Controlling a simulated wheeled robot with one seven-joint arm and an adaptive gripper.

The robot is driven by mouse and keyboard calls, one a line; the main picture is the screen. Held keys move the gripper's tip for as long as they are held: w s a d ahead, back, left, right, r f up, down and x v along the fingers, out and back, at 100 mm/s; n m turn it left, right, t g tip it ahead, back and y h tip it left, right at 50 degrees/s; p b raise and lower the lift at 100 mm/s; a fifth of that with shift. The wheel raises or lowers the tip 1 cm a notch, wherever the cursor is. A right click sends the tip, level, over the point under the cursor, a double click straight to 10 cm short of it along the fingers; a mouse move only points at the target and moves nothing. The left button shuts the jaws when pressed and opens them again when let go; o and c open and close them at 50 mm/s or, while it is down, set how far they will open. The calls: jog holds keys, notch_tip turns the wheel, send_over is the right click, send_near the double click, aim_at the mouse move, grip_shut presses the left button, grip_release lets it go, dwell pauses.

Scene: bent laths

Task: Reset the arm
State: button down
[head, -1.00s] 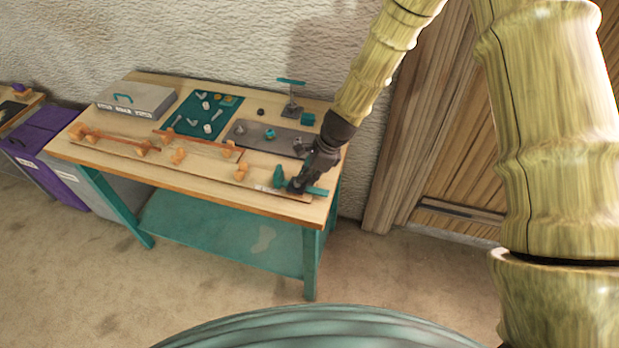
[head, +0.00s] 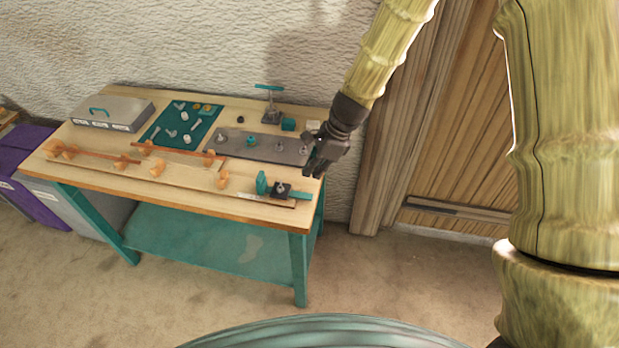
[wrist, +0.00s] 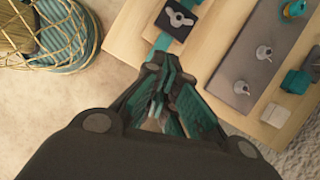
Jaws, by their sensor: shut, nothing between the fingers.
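My gripper (head: 314,168) hangs above the right end of the workbench (head: 120,183), with its fingers together and nothing between them. In the wrist view my gripper (wrist: 165,95) shows its dark and teal fingers closed. A black block with a grey wing nut (head: 281,189) sits on a teal strip near the bench's front right corner, a little left of and below my gripper. The block also shows at the top of the wrist view (wrist: 176,19), apart from my fingers.
A grey plate (head: 262,147) with several knobs and a teal mat (head: 182,124) with small hardware lie on the bench. Orange laths and blocks (head: 175,152), a grey case (head: 110,115) and a teal-handled stand (head: 271,105) are there too. A wooden door (head: 470,150) stands to the right.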

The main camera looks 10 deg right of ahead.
jog(key=shift+b+v, duration=0.35)
jog(key=shift+v, duration=1.3)
jog(key=s+d+f+n+h+b, duration=0.1)
jog(key=s+d+f+n+h, duration=0.2)
jog(key=s+f, duration=0.55)
jog(key=s+d+f+n+g+b, duration=0.1)
jog(key=s+d+f+n, duration=0.1)
jog(key=s+f+n, duration=0.65)
jog(key=s+d+f+n+h+b, duration=0.1)
jog(key=s+d+f+n+h, duration=0.15)
jog(key=s+f, duration=0.65)
jog(key=s+f+n+y+b, duration=0.1)
jog(key=s+f+n, duration=0.4)
jog(key=s+f, duration=0.2)
jog(key=shift+s+a, duration=0.2)
jog(key=shift+s, duration=1)
